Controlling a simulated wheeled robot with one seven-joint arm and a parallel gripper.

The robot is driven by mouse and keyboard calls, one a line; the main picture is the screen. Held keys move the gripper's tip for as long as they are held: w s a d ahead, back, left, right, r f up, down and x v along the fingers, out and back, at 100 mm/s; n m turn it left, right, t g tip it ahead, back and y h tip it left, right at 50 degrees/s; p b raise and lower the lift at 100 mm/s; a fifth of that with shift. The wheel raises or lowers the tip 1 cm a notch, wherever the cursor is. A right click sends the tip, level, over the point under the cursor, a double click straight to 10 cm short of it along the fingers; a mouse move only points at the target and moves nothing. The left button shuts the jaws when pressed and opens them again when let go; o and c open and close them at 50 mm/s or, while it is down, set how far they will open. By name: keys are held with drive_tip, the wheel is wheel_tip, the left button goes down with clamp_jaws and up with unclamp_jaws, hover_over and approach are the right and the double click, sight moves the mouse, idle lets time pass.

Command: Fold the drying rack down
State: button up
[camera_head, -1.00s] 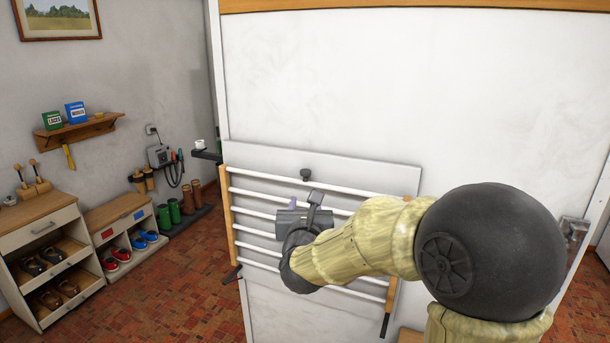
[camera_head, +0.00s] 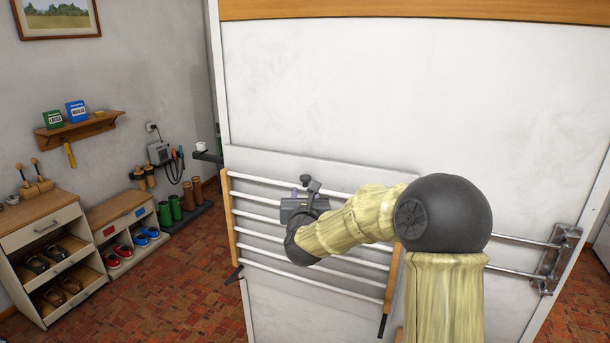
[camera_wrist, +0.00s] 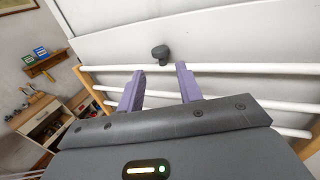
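The drying rack (camera_head: 231,220) has white bars between wooden side rails and lies close against the large white panel. It also shows in the wrist view (camera_wrist: 240,69). A dark knob (camera_wrist: 160,52) sits on the panel just above the rack's top bar. My gripper (camera_wrist: 159,71) is open, with its two purple fingers apart and nothing between them that I can see held. The fingertips are near the top bar, below the knob; I cannot tell whether they touch. In the head view my gripper (camera_head: 300,192) is over the rack's upper bars, and my arm hides part of its right side.
A metal bracket (camera_head: 549,262) is on the panel's right side. At left stand a shoe cabinet (camera_head: 44,238), a lower shoe bench (camera_head: 118,228) and boots (camera_head: 175,208) on a tray. A wooden shelf (camera_head: 80,130) hangs above. The tiled floor at left is clear.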

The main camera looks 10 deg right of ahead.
sight(305, 180)
drive_tip(key=w+p, duration=0.2)
drive_tip(key=w, duration=0.1)
drive_tip(key=w+d+p, duration=0.1)
drive_tip(key=w, duration=0.3)
drive_tip(key=shift+w+d+r+p, duration=0.15)
drive_tip(key=shift+w+d+p, duration=0.05)
drive_tip(key=shift+p, duration=0.2)
drive_tip(key=shift+w+d, duration=0.1)
drive_tip(key=shift+w, duration=0.4)
clamp_jaws()
